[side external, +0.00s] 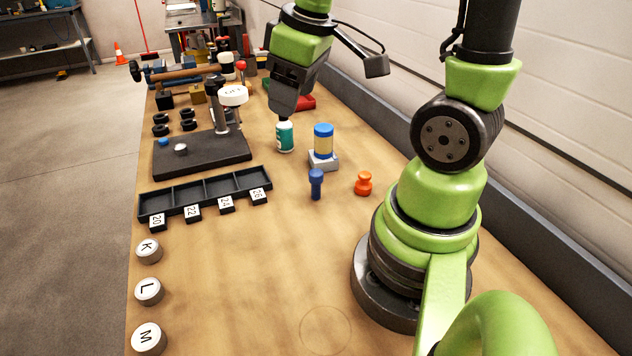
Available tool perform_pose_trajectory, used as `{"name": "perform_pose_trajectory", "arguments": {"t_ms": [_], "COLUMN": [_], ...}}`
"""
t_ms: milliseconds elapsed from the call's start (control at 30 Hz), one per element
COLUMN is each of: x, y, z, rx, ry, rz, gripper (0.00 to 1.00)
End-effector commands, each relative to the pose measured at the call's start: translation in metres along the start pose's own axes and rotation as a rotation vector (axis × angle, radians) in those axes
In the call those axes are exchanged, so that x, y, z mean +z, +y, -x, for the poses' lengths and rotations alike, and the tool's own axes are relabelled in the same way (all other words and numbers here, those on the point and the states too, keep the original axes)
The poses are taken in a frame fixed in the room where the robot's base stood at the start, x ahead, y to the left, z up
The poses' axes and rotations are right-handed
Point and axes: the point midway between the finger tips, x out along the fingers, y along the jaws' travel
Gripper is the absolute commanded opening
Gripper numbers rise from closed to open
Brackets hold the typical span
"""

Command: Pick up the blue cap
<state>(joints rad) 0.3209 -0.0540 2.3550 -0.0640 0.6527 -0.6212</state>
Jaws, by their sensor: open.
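Several blue things could be the blue cap. A small blue round piece (163,142) lies on the black board, beside a small white round piece (181,149). My gripper (284,117) points down, open, at the top of a teal bottle (285,138) with a white upper end. The fingertips are small and partly hidden, so I cannot tell whether they touch the bottle.
An orange knobbed piece (363,183) stands right of the blue one. A black compartment tray (190,208) and a black board (215,163) with an upright post lie left. Round lettered pieces (149,290) line the front left edge. The table's front middle is clear.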

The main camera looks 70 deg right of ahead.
Motion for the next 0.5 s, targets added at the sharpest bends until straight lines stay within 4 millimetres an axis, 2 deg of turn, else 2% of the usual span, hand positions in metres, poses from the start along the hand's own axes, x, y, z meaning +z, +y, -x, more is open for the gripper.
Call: {"name": "perform_pose_trajectory", "arguments": {"t_ms": [33,200,300,500], "x": [0.004,0.021,0.033,0.045], "y": [0.013,0.048,0.059,0.067], "z": [-0.019,-0.07,-0.092,-0.113], "rx": [-0.002,-0.039,-0.07,-0.104], "ry": [-0.061,-0.192,-0.237,-0.27], "rz": [0.045,0.23,0.307,0.378], "gripper": [0.61,0.61,0.61,0.61]}}
